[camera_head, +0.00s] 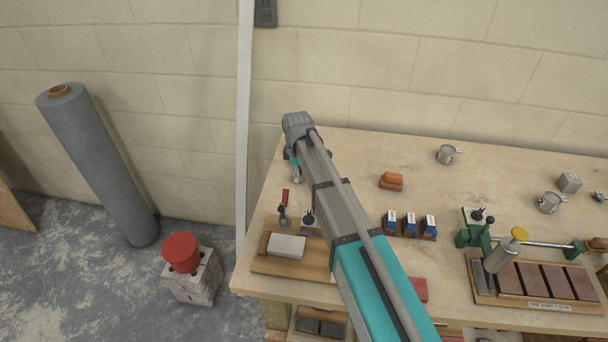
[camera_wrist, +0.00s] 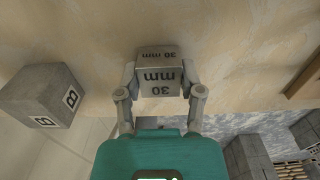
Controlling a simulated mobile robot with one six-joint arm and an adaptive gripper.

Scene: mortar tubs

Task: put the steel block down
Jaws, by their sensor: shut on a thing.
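The steel block (camera_wrist: 160,78) is a grey cube marked "30 mm" on two faces, in the middle of the wrist view. My gripper (camera_wrist: 161,92) is shut on it, one finger against each side. The pale tabletop shows behind the block; I cannot tell whether they touch. In the head view my arm reaches over the left part of the workbench (camera_head: 350,150). The wrist end hides most of the gripper there, and the held block cannot be made out.
A grey block marked "B" (camera_wrist: 42,97) is left of the gripper in the wrist view. The back middle has free room.

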